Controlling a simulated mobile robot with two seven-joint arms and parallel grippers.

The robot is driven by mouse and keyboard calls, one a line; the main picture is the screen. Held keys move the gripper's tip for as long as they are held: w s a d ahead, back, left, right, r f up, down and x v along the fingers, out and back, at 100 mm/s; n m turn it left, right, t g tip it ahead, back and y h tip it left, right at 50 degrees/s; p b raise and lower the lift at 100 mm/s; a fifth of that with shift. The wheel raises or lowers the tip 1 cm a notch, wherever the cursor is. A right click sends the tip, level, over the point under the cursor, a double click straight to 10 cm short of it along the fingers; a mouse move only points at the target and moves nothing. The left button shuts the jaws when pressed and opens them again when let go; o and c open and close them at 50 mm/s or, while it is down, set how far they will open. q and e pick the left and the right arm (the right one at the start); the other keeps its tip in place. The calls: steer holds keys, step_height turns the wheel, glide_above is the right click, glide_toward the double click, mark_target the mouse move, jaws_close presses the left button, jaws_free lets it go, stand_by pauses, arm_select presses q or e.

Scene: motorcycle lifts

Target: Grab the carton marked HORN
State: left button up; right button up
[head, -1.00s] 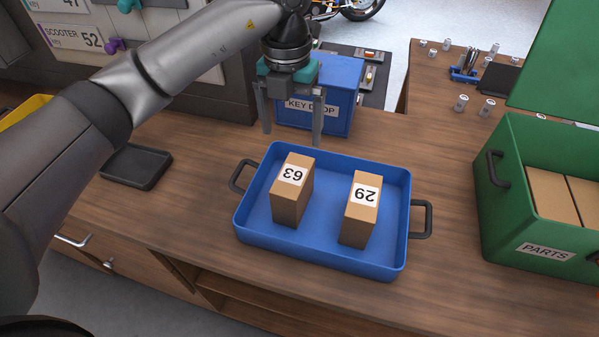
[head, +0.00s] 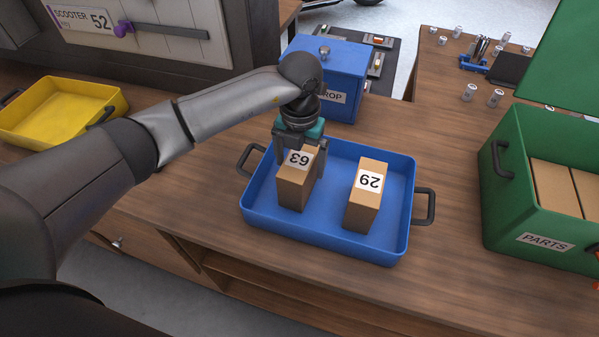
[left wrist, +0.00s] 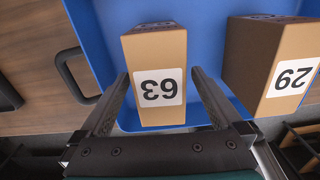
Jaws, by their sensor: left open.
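No label reading HORN is legible in these views. A brown carton marked 63 (head: 293,188) stands upright in the left half of the blue tray (head: 330,246). A second carton marked 29 (head: 362,208) stands to its right in the tray. Their labels appear upside down. My left gripper (head: 300,158) is open over the 63 carton. In the left wrist view, its fingers (left wrist: 161,76) lie on either side of the 63 carton (left wrist: 155,48), with gaps visible. The 29 carton (left wrist: 265,60) is to the right. My right gripper is out of view.
A green PARTS box (head: 540,225) with an open lid holds more cartons (head: 556,188), their labels not visible. A blue key drop box (head: 325,75) stands behind the tray. A yellow tray (head: 60,110) is at the left.

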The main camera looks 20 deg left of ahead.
arm_select(q)
steer(key=shift+f, duration=0.75)
steer(key=shift+c, duration=0.4)
steer(key=c, duration=1.5)
